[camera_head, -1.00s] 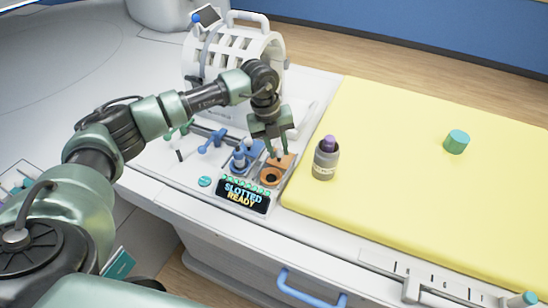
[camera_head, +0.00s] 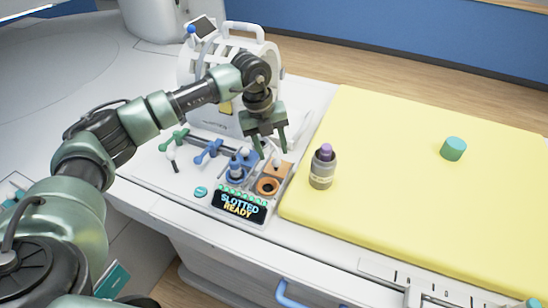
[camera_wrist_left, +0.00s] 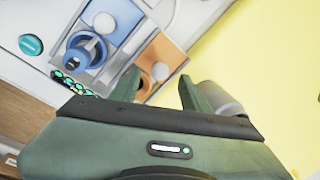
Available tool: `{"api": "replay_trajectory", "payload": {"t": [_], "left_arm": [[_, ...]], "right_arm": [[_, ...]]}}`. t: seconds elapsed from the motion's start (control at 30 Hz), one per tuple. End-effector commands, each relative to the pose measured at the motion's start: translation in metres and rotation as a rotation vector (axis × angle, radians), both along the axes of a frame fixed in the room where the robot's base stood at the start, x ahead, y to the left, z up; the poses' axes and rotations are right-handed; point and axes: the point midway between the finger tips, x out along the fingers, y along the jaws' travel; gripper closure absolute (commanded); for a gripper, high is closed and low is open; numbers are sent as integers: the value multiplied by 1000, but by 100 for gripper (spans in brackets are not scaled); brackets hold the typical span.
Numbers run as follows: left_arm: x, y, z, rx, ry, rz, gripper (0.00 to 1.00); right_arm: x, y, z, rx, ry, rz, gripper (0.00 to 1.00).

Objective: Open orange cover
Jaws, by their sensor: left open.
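The orange cover (camera_head: 283,168) is at the right end of the device panel, behind a dark round opening with an orange rim (camera_head: 267,187). A pale round knob (camera_head: 276,160) stands at the cover. In the left wrist view the orange part (camera_wrist_left: 165,54) is a flat block, with the pale knob (camera_wrist_left: 160,71) between the finger lines. My left gripper (camera_head: 268,147) is open and empty, pointing down just above the cover; its fingertips (camera_wrist_left: 160,87) also show in the wrist view. I cannot tell how far the cover is open. My right gripper is out of view.
Blue (camera_head: 236,172) and green (camera_head: 174,139) levered parts stand left of the cover. A display (camera_head: 238,206) reads "SLOTTED READY". The yellow mat (camera_head: 400,190) is mostly clear, with a teal cylinder (camera_head: 453,149).

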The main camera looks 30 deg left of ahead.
Motion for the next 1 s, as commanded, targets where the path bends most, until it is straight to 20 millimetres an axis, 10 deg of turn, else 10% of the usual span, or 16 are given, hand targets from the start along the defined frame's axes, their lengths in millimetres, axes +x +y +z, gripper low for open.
{"api": "replay_trajectory", "payload": {"t": [0.3, 1.0], "left_arm": [[-4, 6, 38, 0, -2, 0, 54], [-5, 7, 40, 1, -1, 0, 54]], "right_arm": [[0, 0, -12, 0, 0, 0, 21], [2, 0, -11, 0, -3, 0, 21]]}}
